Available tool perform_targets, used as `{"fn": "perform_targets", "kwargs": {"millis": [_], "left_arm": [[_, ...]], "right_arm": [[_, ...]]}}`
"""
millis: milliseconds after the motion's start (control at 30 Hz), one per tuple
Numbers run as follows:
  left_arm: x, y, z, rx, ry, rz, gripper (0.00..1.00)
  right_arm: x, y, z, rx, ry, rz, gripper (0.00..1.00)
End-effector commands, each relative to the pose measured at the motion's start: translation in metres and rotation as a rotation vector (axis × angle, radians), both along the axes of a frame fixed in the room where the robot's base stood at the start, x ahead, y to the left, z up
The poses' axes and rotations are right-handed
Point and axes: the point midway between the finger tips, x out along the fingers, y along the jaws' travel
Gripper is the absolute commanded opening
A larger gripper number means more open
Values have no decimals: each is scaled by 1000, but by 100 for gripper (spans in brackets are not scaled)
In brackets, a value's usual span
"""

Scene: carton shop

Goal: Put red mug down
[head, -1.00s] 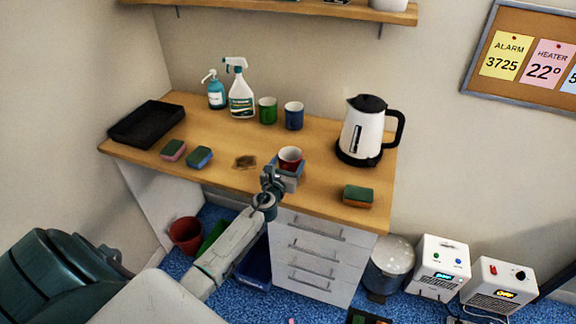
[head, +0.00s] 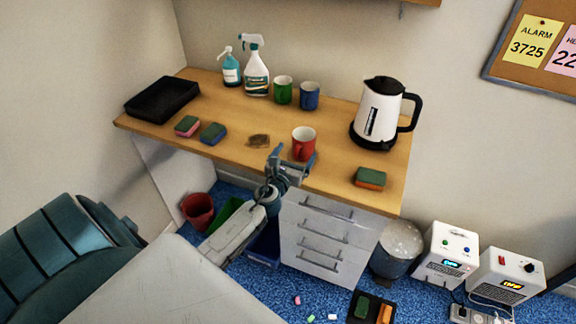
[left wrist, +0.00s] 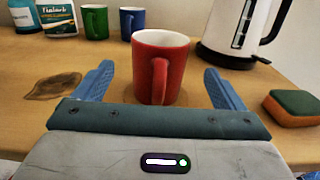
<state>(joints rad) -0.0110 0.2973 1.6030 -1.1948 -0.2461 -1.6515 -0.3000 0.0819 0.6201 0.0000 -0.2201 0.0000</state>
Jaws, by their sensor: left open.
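The red mug (head: 304,142) stands upright on the wooden desk (head: 338,178), near its front edge. In the left wrist view the red mug (left wrist: 160,68) is between and just beyond the blue fingers, its handle facing me. My left gripper (head: 291,160) is open at the desk's front edge, with its fingers (left wrist: 162,85) apart and clear of the mug's sides. My right gripper is not in view.
A brown stain (head: 259,141) and two sponges (head: 213,133) lie left of the mug. Another sponge (head: 370,178) lies right. Green (head: 283,90) and blue mugs (head: 309,96), spray bottle (head: 255,70) and kettle (head: 380,112) stand behind. A black tray (head: 162,99) is far left.

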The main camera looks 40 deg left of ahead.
Motion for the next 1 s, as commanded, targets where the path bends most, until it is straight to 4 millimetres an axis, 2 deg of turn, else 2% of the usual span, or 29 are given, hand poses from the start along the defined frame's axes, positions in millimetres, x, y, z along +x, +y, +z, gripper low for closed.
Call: {"fn": "perform_targets", "kwargs": {"millis": [100,300,467,767,867,1000], "left_arm": [[-25,-6,-2,1,1,-1,92],[-52,-12,-2,0,0,-1,92],[-61,-14,0,1,0,0,92],[-63,-16,0,-35,-5,-2,92],[-65,-25,-3,-205,-28,-9,92],[-73,-44,-9,-632,-80,-20,92]], "right_arm": [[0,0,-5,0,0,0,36],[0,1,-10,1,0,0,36],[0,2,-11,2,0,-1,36],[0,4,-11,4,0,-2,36],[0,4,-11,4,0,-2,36],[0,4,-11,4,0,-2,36]]}}
